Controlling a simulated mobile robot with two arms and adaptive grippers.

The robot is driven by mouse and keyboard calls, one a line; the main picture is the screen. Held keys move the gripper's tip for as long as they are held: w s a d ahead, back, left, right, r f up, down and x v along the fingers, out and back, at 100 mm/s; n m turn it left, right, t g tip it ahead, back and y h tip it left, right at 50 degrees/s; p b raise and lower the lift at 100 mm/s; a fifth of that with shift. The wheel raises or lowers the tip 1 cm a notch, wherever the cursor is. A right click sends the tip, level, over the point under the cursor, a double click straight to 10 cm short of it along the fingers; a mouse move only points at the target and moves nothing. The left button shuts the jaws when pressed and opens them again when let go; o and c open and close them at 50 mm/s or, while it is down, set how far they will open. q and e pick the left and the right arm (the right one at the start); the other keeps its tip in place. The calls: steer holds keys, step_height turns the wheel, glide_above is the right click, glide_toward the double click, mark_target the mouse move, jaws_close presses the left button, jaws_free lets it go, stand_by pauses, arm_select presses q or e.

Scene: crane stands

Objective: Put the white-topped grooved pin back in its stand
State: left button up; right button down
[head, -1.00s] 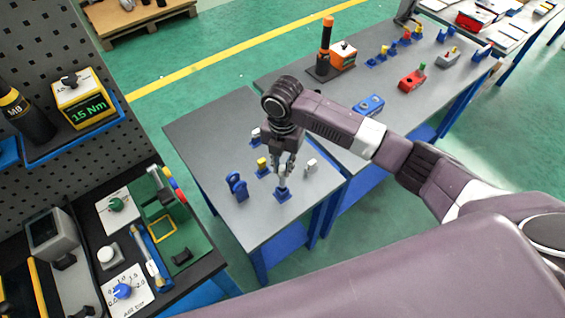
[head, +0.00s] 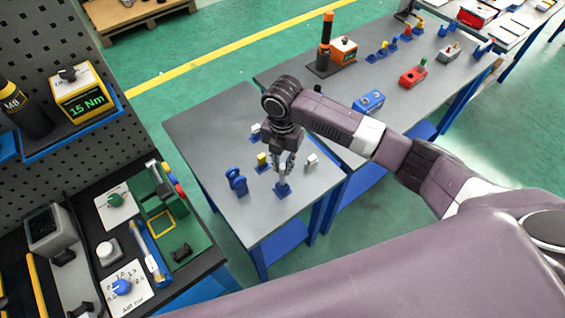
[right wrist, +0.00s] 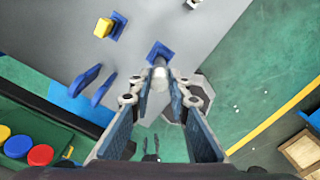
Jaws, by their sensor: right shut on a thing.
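My right gripper (head: 284,174) is shut on the white-topped pin (right wrist: 160,76) and points down at the small grey table. In the right wrist view the pin's pale round top shows between the fingertips (right wrist: 160,88). A blue stand (head: 282,190) is directly below the fingertips, and it also shows just beyond the pin in the right wrist view (right wrist: 157,53). The pin's lower end is hidden, so I cannot tell whether it is in the stand or above it. My left gripper is not in view.
A yellow-topped piece (head: 262,158) in a blue stand, a blue upright piece (head: 237,181) and a white block (head: 311,159) are close by on the grey table (head: 205,135). A longer grey table (head: 330,92) holds several tools at the right.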

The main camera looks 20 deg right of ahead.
steer(key=shift+f+b, duration=0.9)
steer(key=shift+f, duration=1.05)
steer(key=c, duration=1.7)
jaws_free()
steer(key=shift+r, duration=0.1)
steer(key=shift+c, duration=0.2)
step_height(320, 180, up, 5)
steer(key=p, duration=0.5)
